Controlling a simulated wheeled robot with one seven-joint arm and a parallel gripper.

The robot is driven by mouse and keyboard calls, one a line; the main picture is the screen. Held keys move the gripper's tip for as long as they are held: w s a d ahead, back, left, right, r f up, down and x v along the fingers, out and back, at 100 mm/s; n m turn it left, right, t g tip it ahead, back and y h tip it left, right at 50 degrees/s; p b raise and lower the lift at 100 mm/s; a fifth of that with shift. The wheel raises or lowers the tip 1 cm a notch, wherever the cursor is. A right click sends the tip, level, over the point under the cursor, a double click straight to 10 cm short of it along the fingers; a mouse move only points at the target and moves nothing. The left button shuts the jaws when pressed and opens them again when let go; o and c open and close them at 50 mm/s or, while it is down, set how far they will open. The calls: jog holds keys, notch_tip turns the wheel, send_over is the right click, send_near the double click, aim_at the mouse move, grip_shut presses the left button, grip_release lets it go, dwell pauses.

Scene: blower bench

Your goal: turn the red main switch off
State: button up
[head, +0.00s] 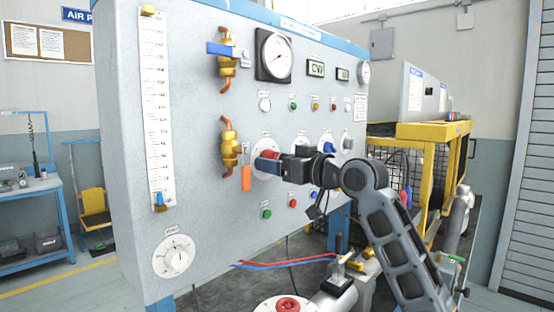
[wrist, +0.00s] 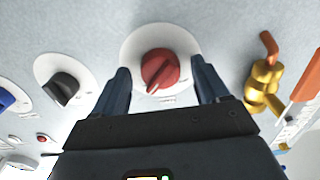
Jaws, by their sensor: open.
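The red main switch (wrist: 160,70) is a round red knob with a raised grip on a white round plate (wrist: 134,44). In the wrist view its grip ridge runs from upper right to lower left. In the head view the red switch (head: 269,154) is partly hidden behind my gripper. My gripper (head: 266,163) is at the panel in front of the switch. In the wrist view the fingers of my gripper (wrist: 161,85) are open, one on each side of the red knob, with a gap on both sides. I cannot tell how deep the fingertips reach.
A black knob (wrist: 62,88) and a blue knob (wrist: 6,98) sit left of the switch in the wrist view. A brass valve (wrist: 264,85) with an orange lever (wrist: 307,76) stands close on the right. The grey panel (head: 200,110) carries gauges and small buttons.

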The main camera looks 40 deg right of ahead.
jog(key=shift+w, duration=0.15)
jog(key=shift+c, duration=0.4)
jog(key=c, duration=1)
jog(key=shift+f+b, duration=0.15)
jog(key=shift+b, duration=0.25)
jog(key=shift+d+n+b, duration=0.1)
jog(key=shift+n+b, duration=8.75)
jog(key=shift+n, duration=0.15)
jog(key=shift+r, duration=0.2)
